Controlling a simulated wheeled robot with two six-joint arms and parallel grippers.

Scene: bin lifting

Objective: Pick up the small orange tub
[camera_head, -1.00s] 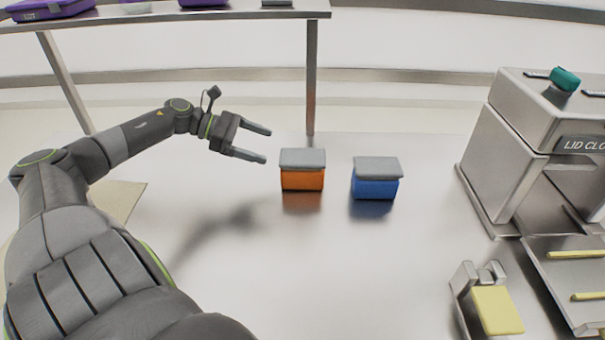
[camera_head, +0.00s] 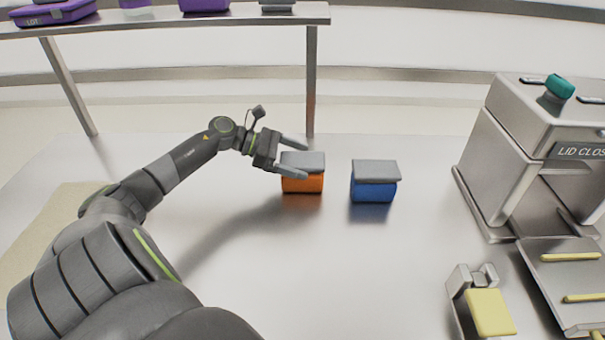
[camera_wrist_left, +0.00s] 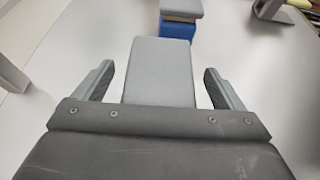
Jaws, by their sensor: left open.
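The small orange tub (camera_head: 303,185) stands on the metal table with a grey lid (camera_head: 311,160) on top. My left gripper (camera_head: 299,159) is open at the tub's left end, its fingers on the far and near sides at about lid height. In the left wrist view the grey lid (camera_wrist_left: 161,75) lies between the two spread fingers (camera_wrist_left: 161,88), with a gap on each side. The orange walls are hidden there. My right gripper is not in view.
A blue tub (camera_head: 374,190) with a grey lid stands just right of the orange one; it also shows in the left wrist view (camera_wrist_left: 177,29). A metal lid-closing machine (camera_head: 525,150) stands at the right. A shelf (camera_head: 230,17) with purple containers spans the back left.

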